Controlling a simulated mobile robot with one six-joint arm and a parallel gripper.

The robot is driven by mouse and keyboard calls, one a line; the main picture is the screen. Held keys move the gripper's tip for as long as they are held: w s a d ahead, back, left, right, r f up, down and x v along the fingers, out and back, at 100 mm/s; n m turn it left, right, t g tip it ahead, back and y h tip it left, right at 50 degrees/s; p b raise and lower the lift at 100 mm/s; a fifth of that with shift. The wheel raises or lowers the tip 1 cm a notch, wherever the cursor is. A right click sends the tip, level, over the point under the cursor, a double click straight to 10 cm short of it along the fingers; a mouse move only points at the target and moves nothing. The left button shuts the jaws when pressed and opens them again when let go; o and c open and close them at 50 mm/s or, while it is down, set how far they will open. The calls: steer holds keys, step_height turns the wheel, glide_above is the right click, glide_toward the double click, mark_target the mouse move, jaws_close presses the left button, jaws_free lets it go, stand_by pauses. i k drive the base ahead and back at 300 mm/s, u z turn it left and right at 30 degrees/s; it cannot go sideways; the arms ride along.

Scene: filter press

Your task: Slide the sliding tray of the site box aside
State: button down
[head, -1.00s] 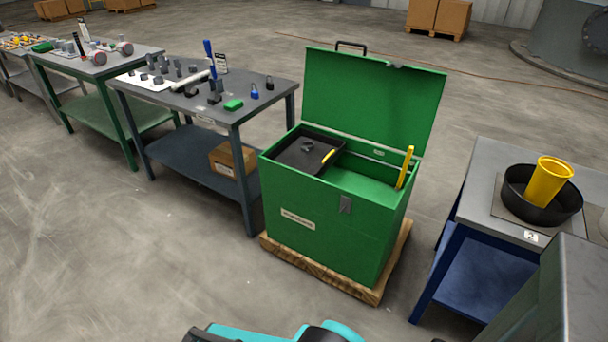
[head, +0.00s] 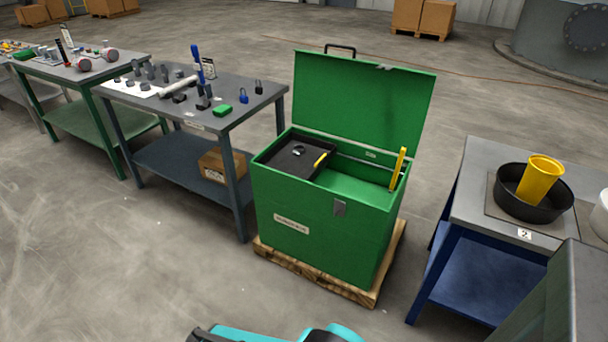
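The green site box (head: 318,232) stands on a wooden pallet (head: 315,274) in the middle of the head view, with its lid (head: 365,98) raised at the back. Its black sliding tray (head: 290,162) sits in the left part of the opening. The tray has a yellow handle (head: 321,160) at its right side and a small grey item (head: 298,151) in it. The right part of the opening is uncovered and shows the green inside. A yellow bar (head: 398,168) stands at the box's right edge. My gripper is not in view; only a teal part of my arm shows at the bottom edge.
A grey bench (head: 190,112) with padlocks and small parts stands left of the box. A blue-legged table (head: 480,210) on the right holds a black pan (head: 532,207) with a yellow cup (head: 540,180). The floor in front of the box is clear.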

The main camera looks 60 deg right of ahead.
mark_target(317, 154)
steer(key=i, duration=0.9)
steer(key=u, duration=0.05)
